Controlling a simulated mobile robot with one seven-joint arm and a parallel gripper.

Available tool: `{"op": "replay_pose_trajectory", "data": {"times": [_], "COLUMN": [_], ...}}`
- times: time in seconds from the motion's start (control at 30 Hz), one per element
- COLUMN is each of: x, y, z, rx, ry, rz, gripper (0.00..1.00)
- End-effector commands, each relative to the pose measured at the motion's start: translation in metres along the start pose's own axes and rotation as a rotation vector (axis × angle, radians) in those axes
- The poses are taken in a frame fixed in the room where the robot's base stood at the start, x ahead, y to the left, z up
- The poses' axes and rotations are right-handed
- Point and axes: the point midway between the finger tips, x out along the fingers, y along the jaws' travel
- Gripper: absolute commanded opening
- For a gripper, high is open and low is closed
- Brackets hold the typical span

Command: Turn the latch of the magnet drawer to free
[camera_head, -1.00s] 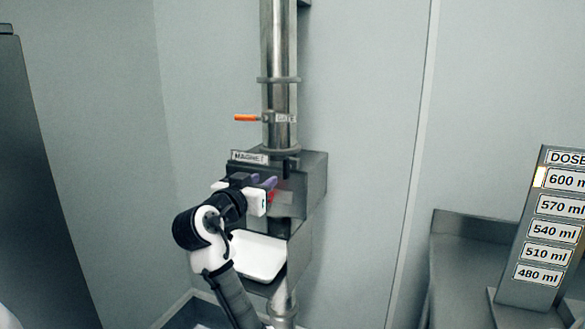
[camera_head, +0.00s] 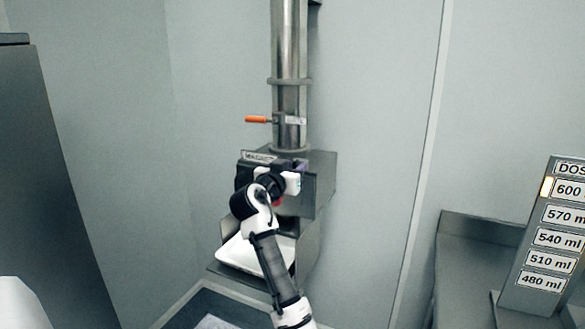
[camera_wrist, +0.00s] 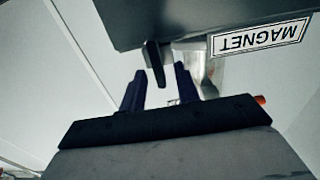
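The magnet drawer (camera_head: 325,178) is a grey metal box on the vertical pipe, with a label (camera_wrist: 262,37) reading MAGNET, upside down in the wrist view. The latch (camera_wrist: 155,62) is a short dark bar at the box's edge in the wrist view. My gripper (camera_wrist: 160,75) is open, its two dark blue fingers apart. The latch's end shows between the fingertips in that view; I cannot tell whether they touch it. In the head view my gripper (camera_head: 299,164) is at the top of the drawer front and hides the latch.
An orange-handled valve (camera_head: 257,120) sticks out left of the pipe (camera_head: 290,45) above the drawer. A white tray (camera_head: 240,256) sits below it. A dose board (camera_head: 545,235) stands at the right.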

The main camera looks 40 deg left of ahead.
Motion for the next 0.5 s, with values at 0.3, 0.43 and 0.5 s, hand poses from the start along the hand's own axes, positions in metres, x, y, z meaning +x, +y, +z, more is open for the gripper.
{"op": "replay_pose_trajectory", "data": {"times": [0.3,0.43,0.5], "x": [-0.0004,-0.0004,-0.0004], "y": [-0.0001,-0.0001,-0.0001], "z": [-0.0001,0.0,0.0], "rx": [0.0,-0.001,-0.005], "ry": [0.0,0.0,0.0], "rz": [0.0,0.0,0.0], "gripper": [0.0,0.0,0.0]}}
